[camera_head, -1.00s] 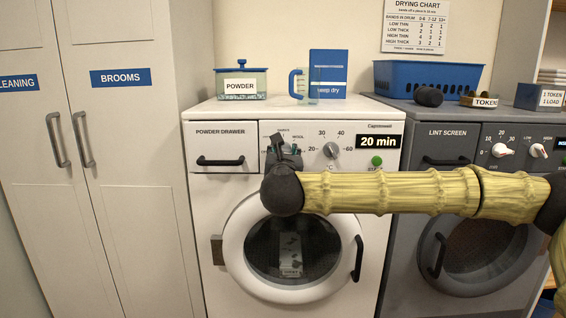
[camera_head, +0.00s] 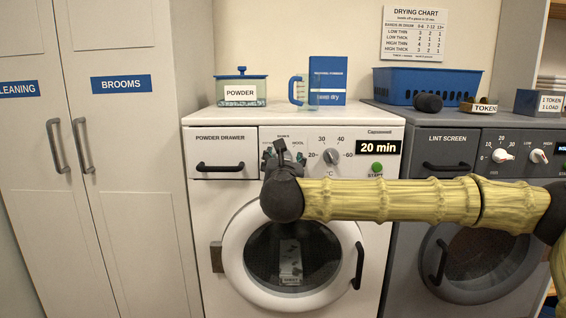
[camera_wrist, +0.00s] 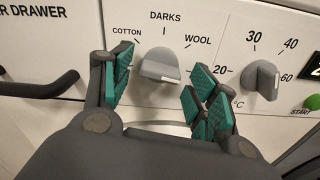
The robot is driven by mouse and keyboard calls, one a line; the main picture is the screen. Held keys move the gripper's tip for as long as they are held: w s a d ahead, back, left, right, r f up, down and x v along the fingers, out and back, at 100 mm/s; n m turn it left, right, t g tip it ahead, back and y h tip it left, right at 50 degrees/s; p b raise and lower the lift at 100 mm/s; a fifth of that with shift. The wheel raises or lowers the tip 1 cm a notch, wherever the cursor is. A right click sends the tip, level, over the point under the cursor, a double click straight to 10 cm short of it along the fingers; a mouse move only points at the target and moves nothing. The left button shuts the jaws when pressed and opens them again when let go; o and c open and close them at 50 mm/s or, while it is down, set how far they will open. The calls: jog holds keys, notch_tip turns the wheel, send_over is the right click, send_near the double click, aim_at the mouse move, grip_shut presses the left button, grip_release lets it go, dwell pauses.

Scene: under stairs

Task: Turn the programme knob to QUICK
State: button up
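The grey programme knob (camera_wrist: 159,66) is on the washer's white front panel, with COTTON, DARKS and WOOL printed around its upper side. A pale line shows along its lower edge; I cannot tell exactly where it points. No QUICK label shows; the panel below the knob is partly hidden by my gripper. My gripper (camera_wrist: 161,88) is open in the wrist view, with teal pads left and right of the knob and a gap on each side. In the head view, my gripper (camera_head: 283,155) is in front of the panel and hides the knob.
The temperature knob (camera_wrist: 262,79) is close to the right of my gripper. The green start button (camera_head: 377,167) and the "20 min" display (camera_head: 378,147) are further right. The powder drawer handle (camera_head: 220,168) juts out on the left. The round door (camera_head: 238,240) is below.

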jog(key=s, duration=1.2)
dwell(0.3)
